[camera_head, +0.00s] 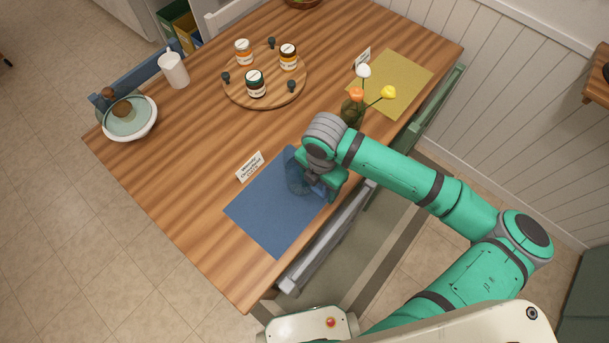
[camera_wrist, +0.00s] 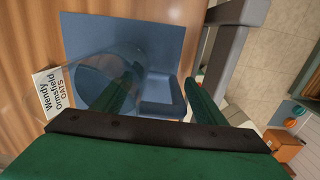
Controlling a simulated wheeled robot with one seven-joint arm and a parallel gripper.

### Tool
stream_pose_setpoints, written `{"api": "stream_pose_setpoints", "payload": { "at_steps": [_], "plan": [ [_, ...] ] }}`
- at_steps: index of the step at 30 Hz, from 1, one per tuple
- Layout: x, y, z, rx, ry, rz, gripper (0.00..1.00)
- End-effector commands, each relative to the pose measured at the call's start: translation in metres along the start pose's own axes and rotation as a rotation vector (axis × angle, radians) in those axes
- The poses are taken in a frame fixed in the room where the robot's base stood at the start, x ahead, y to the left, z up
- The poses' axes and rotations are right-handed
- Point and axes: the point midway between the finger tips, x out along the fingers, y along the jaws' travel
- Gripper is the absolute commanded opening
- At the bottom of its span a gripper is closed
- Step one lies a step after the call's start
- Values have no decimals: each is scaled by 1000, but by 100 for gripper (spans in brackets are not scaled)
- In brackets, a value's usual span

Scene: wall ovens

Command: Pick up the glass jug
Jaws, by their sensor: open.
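The glass jug (camera_head: 295,181) is clear and bluish and stands on the blue placemat (camera_head: 262,215), partly hidden by my gripper (camera_head: 322,188) in the head view. In the wrist view the jug's round body (camera_wrist: 97,75) is at the left, and its squarish handle (camera_wrist: 160,97) appears between my two fingers. My gripper (camera_wrist: 162,78) is open, with one green finger on each side of the handle. Whether either finger touches the glass I cannot tell.
A name card (camera_head: 250,166) stands beside the placemat. A vase with flowers (camera_head: 351,112) is behind my wrist. A grey chair (camera_head: 325,245) is at the table edge.

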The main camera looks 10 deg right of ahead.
Motion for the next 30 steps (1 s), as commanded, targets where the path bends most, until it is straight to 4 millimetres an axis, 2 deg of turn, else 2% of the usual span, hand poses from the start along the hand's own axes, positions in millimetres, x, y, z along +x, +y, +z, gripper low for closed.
{"api": "stream_pose_setpoints", "payload": {
  "at_steps": [9,11,15,18,30],
  "plan": [
    [6,0,0,0,0,0,65],
    [6,0,0,0,0,0,53],
    [6,0,0,0,0,0,20],
    [6,0,0,0,0,0,0],
    [4,0,1,1,-1,2,0]
  ]
}}
